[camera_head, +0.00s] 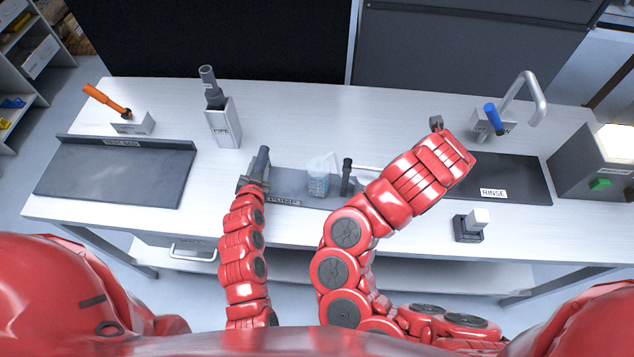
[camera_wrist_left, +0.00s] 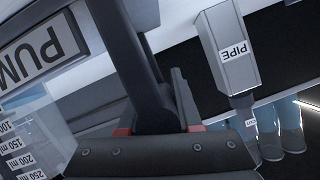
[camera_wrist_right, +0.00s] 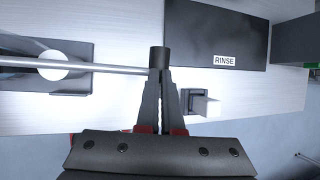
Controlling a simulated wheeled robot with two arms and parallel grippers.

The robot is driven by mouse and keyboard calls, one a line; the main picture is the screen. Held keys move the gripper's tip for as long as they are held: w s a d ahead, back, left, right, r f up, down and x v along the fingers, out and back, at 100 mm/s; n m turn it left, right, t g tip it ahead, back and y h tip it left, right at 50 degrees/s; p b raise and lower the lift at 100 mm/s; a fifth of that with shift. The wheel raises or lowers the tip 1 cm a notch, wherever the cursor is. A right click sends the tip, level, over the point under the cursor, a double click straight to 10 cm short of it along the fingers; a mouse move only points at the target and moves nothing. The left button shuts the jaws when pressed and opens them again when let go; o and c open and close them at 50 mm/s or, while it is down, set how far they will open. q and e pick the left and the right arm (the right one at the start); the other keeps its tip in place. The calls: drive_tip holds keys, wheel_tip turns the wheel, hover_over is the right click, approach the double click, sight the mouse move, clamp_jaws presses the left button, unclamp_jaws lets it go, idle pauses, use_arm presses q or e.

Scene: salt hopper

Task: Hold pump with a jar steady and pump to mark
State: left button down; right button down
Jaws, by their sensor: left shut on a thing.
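The pump (camera_head: 285,202) is a dark flat base with a PUMP label near the middle of the bench. The jar's ml marks show in the left wrist view (camera_wrist_left: 22,140); the fill level cannot be read. My left gripper (camera_head: 254,183) is shut on a dark upright post (camera_head: 263,160) at the base's left end. A metal lever (camera_wrist_right: 100,66) runs from the pump to a dark handle (camera_wrist_right: 159,57).

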wheel_tip(320, 180, up, 8)
drive_tip(key=a, duration=0.1)
drive_tip(key=shift+a, duration=0.3)
idle(0.5)
drive_tip(key=shift+f, duration=0.1)
idle(0.5)
drive_tip(key=w+v, duration=0.1)
drive_tip(key=v, duration=0.3)
drive_tip(key=shift+w+d+f, duration=0.1)
drive_tip(key=shift+d+f, duration=0.15)
drive_tip(key=shift+f, duration=0.65)
drive_tip(key=shift+w+d+f, duration=0.15)
drive_tip(key=shift+d+f, duration=0.1)
drive_tip(key=shift+f, duration=0.65)
drive_tip(key=shift+w+d+f, duration=0.1)
drive_tip(key=shift+d+f, duration=0.15)
drive_tip(key=shift+f, duration=0.65)
drive_tip(key=shift+f, duration=0.1)
